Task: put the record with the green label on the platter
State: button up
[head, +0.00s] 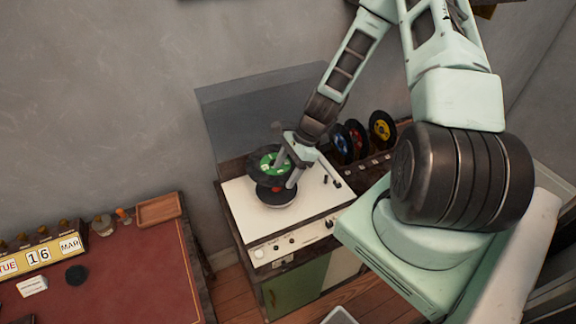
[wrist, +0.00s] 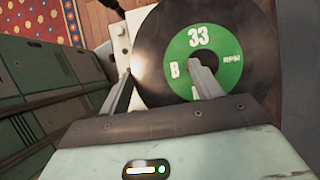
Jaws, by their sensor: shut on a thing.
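The black record with the green label (head: 270,163) is held above the record player's deck. It fills much of the wrist view (wrist: 232,40), its label reading 33 RPM. My gripper (head: 282,176) is shut on this record. In the wrist view one finger of my gripper (wrist: 158,70) lies over the label and the other is at the record's left edge. The dark round platter (head: 277,204) is on the white deck just below the record, with a red spot at its middle. The record and gripper hide part of the platter.
The record player (head: 247,212) has a raised, see-through lid (head: 235,115) behind the deck. Records with blue (head: 341,144), red and yellow (head: 383,127) labels stand in a rack to the right. A red-topped desk (head: 120,265) with a calendar (head: 40,256) is at left.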

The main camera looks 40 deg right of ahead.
jog(key=shift+f+b, duration=2.4)
jog(key=shift+f, duration=1.1)
jog(key=o, duration=1.1)
jog(key=shift+o, duration=0.2)
jog(key=shift+r, duration=0.1)
jog(key=b+v, duration=0.2)
jog(key=v, duration=1.5)
jog(key=shift+b, duration=0.35)
jog(key=shift+r, duration=0.1)
